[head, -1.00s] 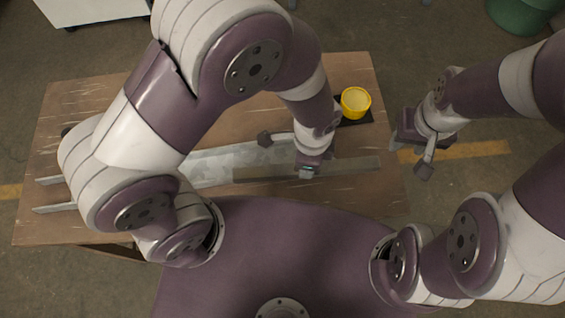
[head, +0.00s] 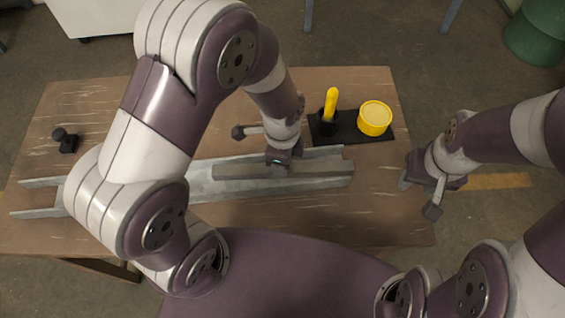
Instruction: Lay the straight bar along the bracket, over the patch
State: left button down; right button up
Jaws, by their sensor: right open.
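The straight bar (head: 323,171) is long and grey-brown. It lies lengthwise over the right part of the bracket (head: 205,184), a pale grey metal channel with raised side walls on the table. My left gripper (head: 280,166) is shut on the bar near its middle. I cannot tell whether the bar touches the bracket floor or hangs just above it. No patch can be made out; the bar and my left arm cover parts of the bracket. My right gripper (head: 404,184) is open and empty, off the table's right edge.
A black tray (head: 352,137) behind the bracket carries a yellow round tub (head: 375,118) and a yellow-handled tool (head: 330,103). A small black part (head: 66,141) sits at the table's back left. The wooden table (head: 370,215) is bare at the front right.

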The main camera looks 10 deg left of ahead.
pick_arm(q)
jog(key=shift+f+b, duration=0.35)
jog(key=shift+f, duration=0.1)
jog(key=c, duration=0.7)
grip_release()
notch_tip(320, 180, up, 13)
jog(key=s+a+f+n, duration=0.1)
jog(key=a+n, duration=0.2)
jog(key=n, duration=0.3)
jog(key=s+a+f+n+t, duration=0.1)
jog(key=a+n, duration=0.2)
jog(key=n, duration=0.2)
jog(key=s+a+f+n, duration=0.1)
jog(key=a+n, duration=0.2)
jog(key=n, duration=0.3)
jog(key=shift+s+n, duration=0.15)
jog(key=shift+n, duration=0.15)
